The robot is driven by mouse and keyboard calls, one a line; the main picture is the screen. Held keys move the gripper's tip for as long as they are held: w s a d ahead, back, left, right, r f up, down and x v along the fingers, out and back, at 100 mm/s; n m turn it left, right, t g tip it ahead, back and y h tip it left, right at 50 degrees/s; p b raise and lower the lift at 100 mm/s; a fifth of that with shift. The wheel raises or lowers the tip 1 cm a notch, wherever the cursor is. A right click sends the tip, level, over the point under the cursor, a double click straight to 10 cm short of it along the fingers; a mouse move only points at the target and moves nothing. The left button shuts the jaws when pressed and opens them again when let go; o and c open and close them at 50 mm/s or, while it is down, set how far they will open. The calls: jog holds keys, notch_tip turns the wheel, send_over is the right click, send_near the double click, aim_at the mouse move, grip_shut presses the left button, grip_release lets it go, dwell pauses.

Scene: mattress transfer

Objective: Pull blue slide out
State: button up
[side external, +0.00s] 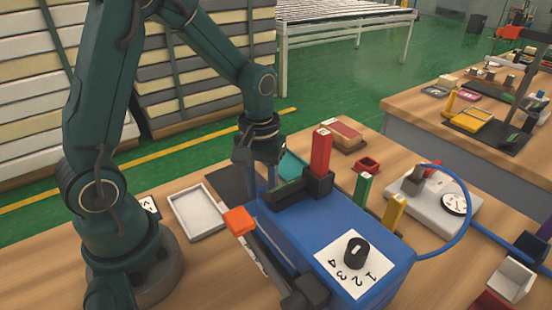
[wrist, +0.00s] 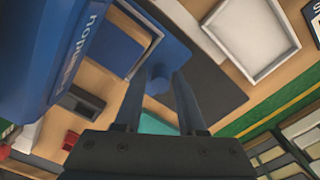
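The blue box (side external: 290,225) stands on the wooden table, with a numbered dial (side external: 357,252) on its top. In the wrist view a flat blue slide (wrist: 170,48) with a round blue knob (wrist: 158,84) shows beside the blue box (wrist: 45,45). My gripper (wrist: 162,76) points down at the box's far end. Its two fingers are apart with the knob between their tips. I cannot tell whether they touch or pinch it. In the side view my gripper (side external: 262,188) is next to the box, and the slide is hidden.
A red block (side external: 321,152) stands upright in a black holder on the box. An orange-ended handle (side external: 239,220) is along the box's near side. A white tray (side external: 198,212) lies left of the box. Green and yellow posts (side external: 363,188) and a gauge (side external: 455,203) stand to the right.

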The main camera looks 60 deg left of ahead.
grip_shut()
dwell(1.4)
